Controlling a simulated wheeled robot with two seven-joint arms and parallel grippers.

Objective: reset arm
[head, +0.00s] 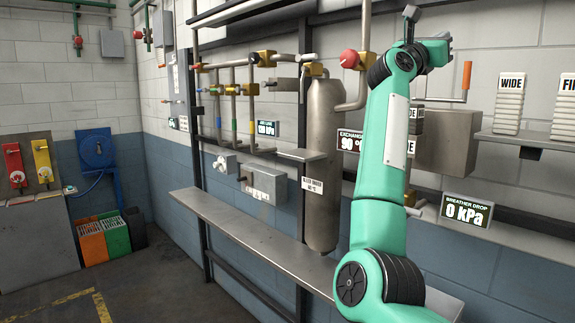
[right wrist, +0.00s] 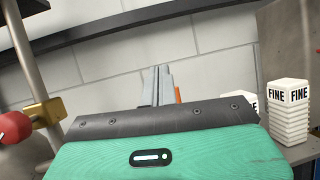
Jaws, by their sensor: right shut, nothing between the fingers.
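My right arm (head: 385,160) is green and stands tall across the right of the head view, raised and bent at the top. Its hand is near the top of the picture, in front of the wall, and its fingers cannot be made out there. In the right wrist view my right gripper (right wrist: 157,86) shows two thin grey fingers close together, pointing at the pale block wall, with nothing between them. My left arm and gripper are not in view.
A steel bench (head: 240,230) runs along the wall under pipes and a grey cylinder (head: 323,150). A red knob (head: 348,59) is close left of my arm. An orange handle (head: 466,75) is close right. A shelf holds WIDE (head: 510,103) and FINE (right wrist: 288,112) stacks.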

